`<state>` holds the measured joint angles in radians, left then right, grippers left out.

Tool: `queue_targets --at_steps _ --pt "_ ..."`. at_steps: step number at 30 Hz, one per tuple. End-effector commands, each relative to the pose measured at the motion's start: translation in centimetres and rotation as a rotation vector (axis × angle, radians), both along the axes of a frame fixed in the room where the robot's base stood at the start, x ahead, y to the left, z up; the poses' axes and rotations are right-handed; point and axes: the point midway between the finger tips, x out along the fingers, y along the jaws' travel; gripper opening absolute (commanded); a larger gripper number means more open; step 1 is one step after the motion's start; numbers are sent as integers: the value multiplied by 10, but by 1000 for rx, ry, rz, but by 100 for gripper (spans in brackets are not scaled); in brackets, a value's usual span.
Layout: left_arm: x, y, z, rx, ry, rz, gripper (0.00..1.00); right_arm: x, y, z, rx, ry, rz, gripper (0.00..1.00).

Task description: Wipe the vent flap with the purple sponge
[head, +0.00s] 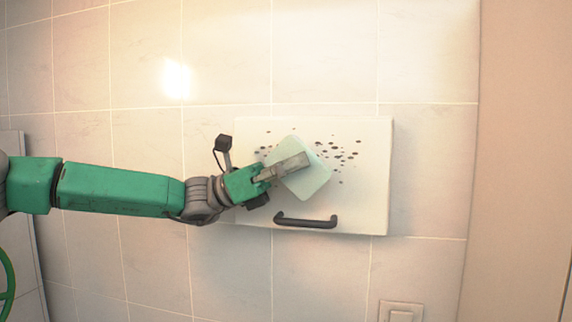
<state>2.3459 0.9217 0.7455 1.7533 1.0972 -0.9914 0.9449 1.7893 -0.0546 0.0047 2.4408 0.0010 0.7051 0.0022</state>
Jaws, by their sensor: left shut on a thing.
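The vent flap (365,205) is a white rectangular panel on the tiled wall, with a dark handle (306,221) along its lower part. Dark spots (338,152) mark its surface on both sides of the sponge. The sponge (314,183) looks pale mint green, not purple. It is tilted and lies in front of the middle of the flap; I cannot tell whether it touches. My left gripper (292,166) is shut on the sponge, its fingers across the sponge's upper middle. The flap surface behind the sponge is hidden. My right gripper is not in view.
Pale tiles surround the flap. A white switch plate (401,311) is on the wall below right. A plain beige surface (525,150) stands at the right. A green curved piece (7,280) shows at the lower left edge.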

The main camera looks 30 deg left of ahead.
Motion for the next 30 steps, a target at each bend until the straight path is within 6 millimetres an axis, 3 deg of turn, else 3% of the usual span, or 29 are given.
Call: queue_targets --at_steps 30 --pt "15 -62 -1 3 0 -3 11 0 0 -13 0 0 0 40"
